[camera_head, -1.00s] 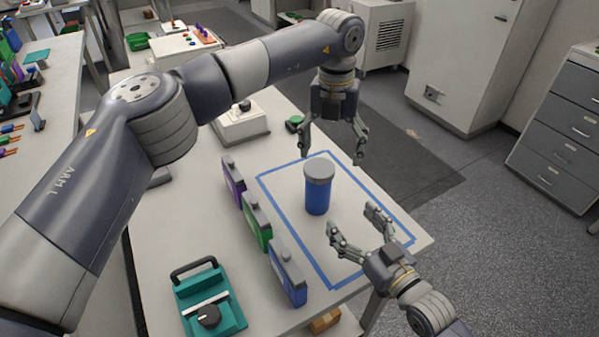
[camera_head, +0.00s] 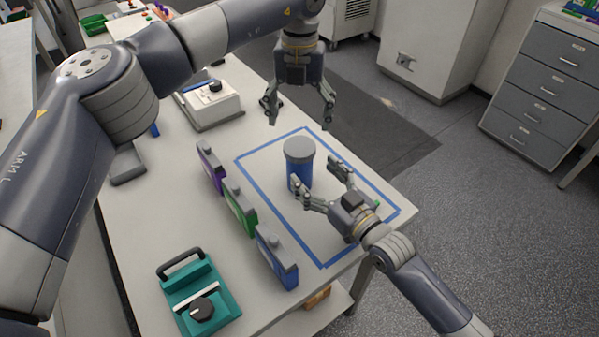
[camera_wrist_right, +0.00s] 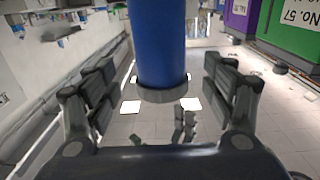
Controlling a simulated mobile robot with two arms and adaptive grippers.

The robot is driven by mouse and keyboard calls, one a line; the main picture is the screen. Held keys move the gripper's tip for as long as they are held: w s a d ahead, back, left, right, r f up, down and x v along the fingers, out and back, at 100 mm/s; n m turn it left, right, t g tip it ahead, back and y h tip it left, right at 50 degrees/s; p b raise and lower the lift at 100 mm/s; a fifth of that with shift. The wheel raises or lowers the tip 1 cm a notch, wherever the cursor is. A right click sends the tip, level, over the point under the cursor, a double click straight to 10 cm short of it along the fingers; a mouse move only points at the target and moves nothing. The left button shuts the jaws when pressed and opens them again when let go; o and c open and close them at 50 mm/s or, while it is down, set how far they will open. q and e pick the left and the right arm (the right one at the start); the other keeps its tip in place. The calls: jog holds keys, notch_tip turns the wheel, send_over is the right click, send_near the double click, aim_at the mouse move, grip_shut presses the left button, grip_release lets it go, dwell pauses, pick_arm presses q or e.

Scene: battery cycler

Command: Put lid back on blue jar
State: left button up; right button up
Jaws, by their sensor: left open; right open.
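The blue jar (camera_head: 299,178) stands upright inside the blue taped rectangle on the table. The grey lid (camera_head: 299,149) sits on its top and looks level; I cannot tell how tightly it is seated. My left gripper (camera_head: 300,112) is open and empty, pointing down above and behind the jar. My right gripper (camera_head: 316,178) is open at the jar's front right, one finger in front of the jar's lower part and the other to its right. In the right wrist view, the blue jar (camera_wrist_right: 158,45) stands between the open fingers of my right gripper (camera_wrist_right: 163,85), with visible gaps on both sides.
Purple (camera_head: 211,168), green (camera_head: 240,208) and blue (camera_head: 277,257) boxes stand in a row left of the tape. A teal device (camera_head: 200,298) with a handle is at the front left. A white device (camera_head: 211,103) stands at the back. The taped area is otherwise clear.

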aim_at(307, 167)
jog(key=x, duration=0.6)
jog(key=shift+w+a, duration=0.25)
jog(key=shift+w, duration=0.05)
grip_shut()
pick_arm(q)
jog(key=n, duration=0.5)
jog(key=shift+n, duration=0.3)
jog(key=n, duration=1)
jog(key=shift+n, duration=0.4)
jog(key=n, duration=0.6)
